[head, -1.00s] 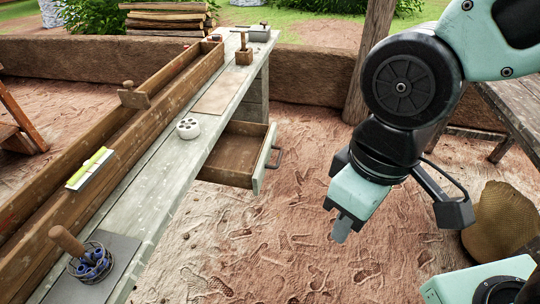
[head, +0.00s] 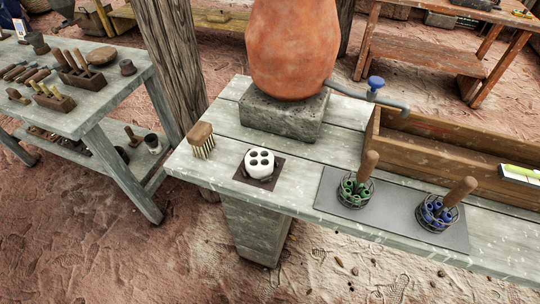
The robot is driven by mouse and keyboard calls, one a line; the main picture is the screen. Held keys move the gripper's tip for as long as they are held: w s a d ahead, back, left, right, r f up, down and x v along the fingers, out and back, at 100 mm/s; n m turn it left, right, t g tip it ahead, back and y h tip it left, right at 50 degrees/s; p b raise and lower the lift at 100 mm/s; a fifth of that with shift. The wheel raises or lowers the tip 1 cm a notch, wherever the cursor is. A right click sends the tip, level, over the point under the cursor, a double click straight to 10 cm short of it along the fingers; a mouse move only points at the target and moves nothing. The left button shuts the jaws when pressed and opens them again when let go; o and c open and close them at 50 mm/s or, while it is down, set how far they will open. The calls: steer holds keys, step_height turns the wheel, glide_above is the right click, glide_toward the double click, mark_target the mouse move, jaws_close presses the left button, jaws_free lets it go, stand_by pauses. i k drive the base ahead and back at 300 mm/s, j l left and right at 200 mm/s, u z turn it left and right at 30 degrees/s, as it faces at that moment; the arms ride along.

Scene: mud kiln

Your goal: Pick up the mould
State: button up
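My gripper is not in view in the head view. No thing here is plainly marked as the mould, and I cannot tell for sure which one it is. A small white round piece with several dark holes in its top (head: 261,164) sits on a dark brown square mat (head: 244,178) on the grey plank bench (head: 300,165). Two wire baskets, one with green pieces (head: 355,192) and one with blue pieces (head: 436,215), stand on a grey mat (head: 392,220), each with a wooden handle sticking up.
A large clay jar (head: 293,45) stands on a stone block (head: 280,112) behind the white piece. A blue-handled tap (head: 376,84) juts over a long wooden trough (head: 450,150). A tool table (head: 108,92) and a wooden post (head: 178,60) are at left. Bare ground lies in front.

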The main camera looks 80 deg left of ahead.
mark_target(259, 162)
steer(key=u, duration=2.4)
steer(key=k+l+u, duration=0.15)
steer(key=k+l, duration=0.05)
steer(key=l, duration=0.1)
